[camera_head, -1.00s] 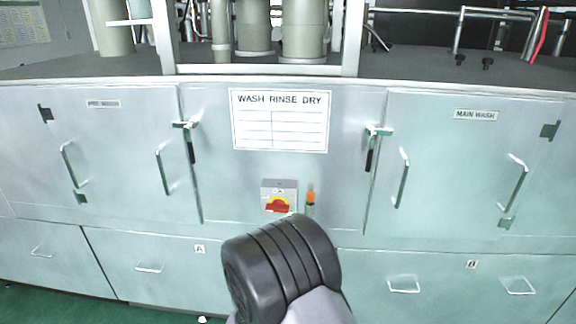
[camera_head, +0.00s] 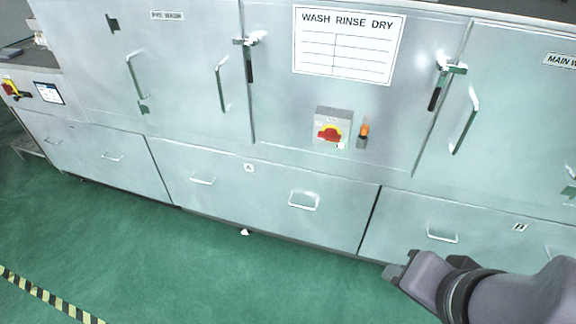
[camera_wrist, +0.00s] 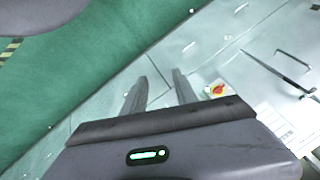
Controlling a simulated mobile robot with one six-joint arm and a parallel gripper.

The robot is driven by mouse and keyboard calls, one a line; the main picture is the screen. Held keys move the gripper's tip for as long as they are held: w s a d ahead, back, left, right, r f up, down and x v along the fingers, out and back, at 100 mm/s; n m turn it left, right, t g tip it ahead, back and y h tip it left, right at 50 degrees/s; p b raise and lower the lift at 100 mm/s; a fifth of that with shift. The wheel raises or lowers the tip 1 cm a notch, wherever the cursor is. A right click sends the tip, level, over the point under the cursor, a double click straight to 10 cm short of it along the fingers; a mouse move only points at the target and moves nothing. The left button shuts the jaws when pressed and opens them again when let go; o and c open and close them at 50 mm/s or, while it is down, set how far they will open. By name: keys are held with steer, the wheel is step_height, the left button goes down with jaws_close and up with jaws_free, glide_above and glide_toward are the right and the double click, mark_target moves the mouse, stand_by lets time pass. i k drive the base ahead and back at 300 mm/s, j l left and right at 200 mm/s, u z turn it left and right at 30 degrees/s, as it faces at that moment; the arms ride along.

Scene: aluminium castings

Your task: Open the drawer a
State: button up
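Drawer a (camera_head: 250,192) is a wide pale metal front low in the cabinet. It carries a small A label (camera_head: 249,168) and two bar handles, a left one (camera_head: 203,181) and a right one (camera_head: 304,200). The drawer appears shut, flush with its neighbours. My gripper (camera_head: 392,271) is at the lower right of the head view, in front of the lower drawers and right of the right handle. In the wrist view my gripper (camera_wrist: 160,76) has its two fingers apart with nothing between them. The right handle (camera_wrist: 190,46) shows beyond the fingertips there, apart from them.
Another drawer with a handle (camera_head: 442,234) lies to the right, and one (camera_head: 112,157) to the left. Above are doors with vertical handles and a red-yellow switch (camera_head: 331,132).

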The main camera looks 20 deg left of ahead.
mark_target(331, 211)
steer(key=i+j, duration=0.4)
steer(key=i, duration=0.15)
steer(key=i+j, duration=0.45)
steer(key=i, duration=0.1)
